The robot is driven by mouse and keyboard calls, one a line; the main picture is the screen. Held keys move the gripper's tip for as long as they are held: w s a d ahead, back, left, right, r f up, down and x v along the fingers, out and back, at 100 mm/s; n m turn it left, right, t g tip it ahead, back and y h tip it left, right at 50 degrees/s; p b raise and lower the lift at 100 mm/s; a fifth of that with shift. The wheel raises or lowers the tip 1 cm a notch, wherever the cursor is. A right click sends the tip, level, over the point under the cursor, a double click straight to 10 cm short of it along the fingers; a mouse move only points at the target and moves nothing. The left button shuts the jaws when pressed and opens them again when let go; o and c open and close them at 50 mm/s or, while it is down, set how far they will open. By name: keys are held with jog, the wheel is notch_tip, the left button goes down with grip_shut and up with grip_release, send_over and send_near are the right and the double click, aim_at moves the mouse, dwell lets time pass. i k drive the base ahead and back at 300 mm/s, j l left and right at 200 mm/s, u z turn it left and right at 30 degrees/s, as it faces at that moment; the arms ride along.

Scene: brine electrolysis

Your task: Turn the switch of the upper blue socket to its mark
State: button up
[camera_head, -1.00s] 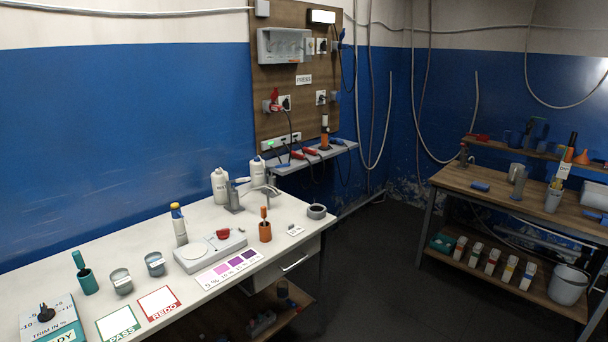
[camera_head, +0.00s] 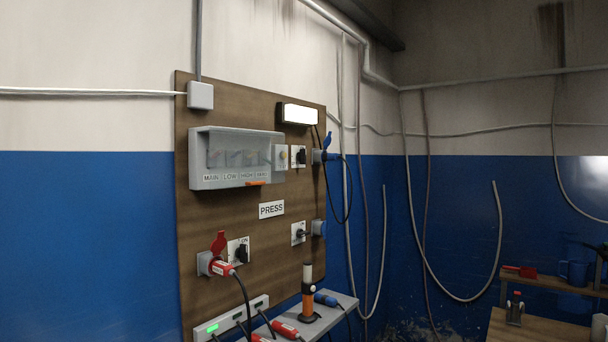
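The upper blue socket (camera_head: 317,156) sits at the right edge of the wooden panel, with its blue lid (camera_head: 327,140) raised. A dark cable runs from it and loops down on its right. Its switch (camera_head: 299,157) is a black knob on a white plate just left of the socket. The knob looks roughly upright, but its exact angle and the mark are too small to read. A lower blue socket (camera_head: 318,228) is below, with its own black switch (camera_head: 298,234) on a white plate. My gripper is not in view.
A grey breaker box (camera_head: 237,183) and a PRESS label (camera_head: 271,209) are on the panel (camera_head: 200,228). A red socket (camera_head: 207,264) with a red plug is lower left. A shelf (camera_head: 340,300) below holds an orange-and-black lamp-like stick (camera_head: 308,294) and plugs. Hoses hang at right.

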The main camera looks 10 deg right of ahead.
aim_at(301, 156)
jog(key=i, duration=0.25)
jog(key=i+l+u, duration=0.15)
jog(key=l, duration=0.7)
jog(key=l+u, duration=0.2)
jog(key=l, duration=0.7)
